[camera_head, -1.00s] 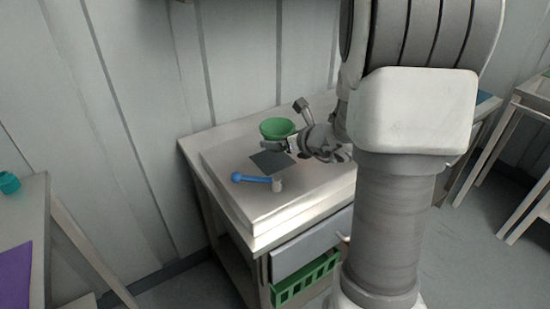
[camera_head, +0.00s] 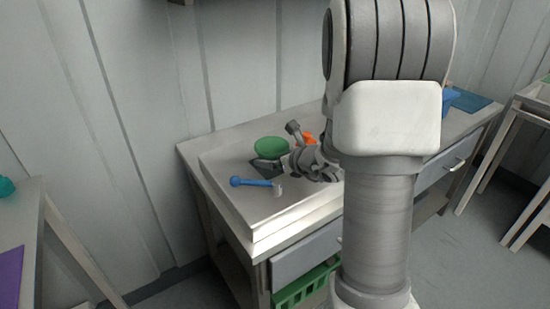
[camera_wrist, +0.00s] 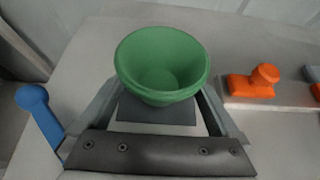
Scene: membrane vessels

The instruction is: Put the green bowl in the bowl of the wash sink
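The green bowl (camera_head: 271,148) is over the pale raised block (camera_head: 235,205) on the bench, above part of a dark square patch (camera_head: 262,171). In the wrist view the bowl (camera_wrist: 163,62) sits between the two fingers of my gripper (camera_wrist: 160,98), which appear to press on its sides; I see into it and it is empty. In the head view the bowl looks tilted, and my gripper (camera_head: 272,163) is at its near side. The gap between bowl and patch cannot be judged. No sink bowl is clearly recognisable; the dark patch (camera_wrist: 157,112) shows beneath.
An orange fitting (camera_wrist: 252,84) is to the right. A green crate (camera_head: 305,287) is under the bench. A wall stands behind.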

